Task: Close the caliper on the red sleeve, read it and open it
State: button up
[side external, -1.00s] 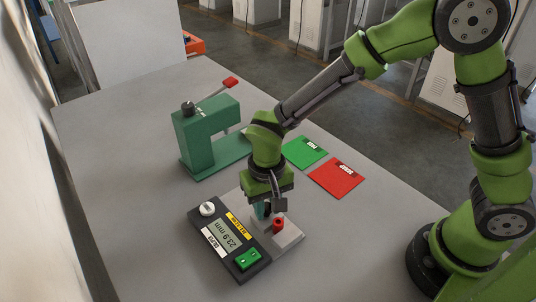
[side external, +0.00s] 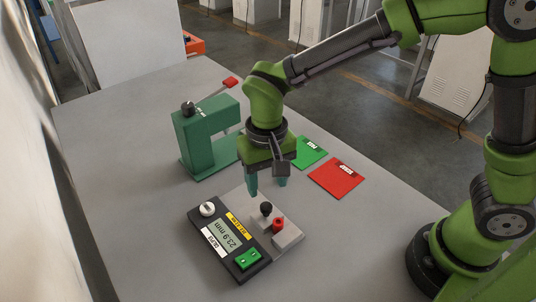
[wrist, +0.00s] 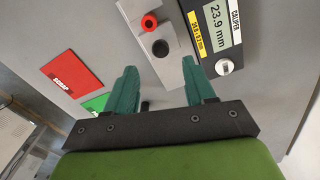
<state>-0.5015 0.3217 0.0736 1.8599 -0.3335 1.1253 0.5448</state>
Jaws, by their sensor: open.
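The caliper has a dark readout box (side external: 228,240) and a light grey base (side external: 292,236) with blocks on it. Its display (side external: 226,235) reads 23.9 mm, and the wrist view's display (wrist: 217,22) shows the same. A black knob (side external: 266,208) stands on the caliper's sliding part. The red sleeve (side external: 278,225) stands upright beside the knob, between it and the end block; I cannot tell whether both jaws touch it. My gripper (side external: 267,188) is open and empty above the knob. In the wrist view the knob (wrist: 160,48) lies beyond and between the open fingertips (wrist: 160,72).
A green press-like stand (side external: 205,140) with a red-tipped lever is behind, to the left of my gripper. A green card (side external: 306,153) and a red card (side external: 338,178) lie flat to the right. The readout box has a white dial (side external: 207,209) and green button (side external: 248,258).

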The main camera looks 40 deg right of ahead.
aim_at(267, 206)
notch_tip(267, 206, up, 9)
jog(key=shift+f, duration=0.2)
dwell(0.3)
notch_tip(267, 206, down, 16)
jog(key=n, duration=0.6)
jog(key=shift+w+f, duration=0.15)
jog(key=shift+f, duration=0.05)
jog(key=shift+c, duration=0.3)
grip_shut()
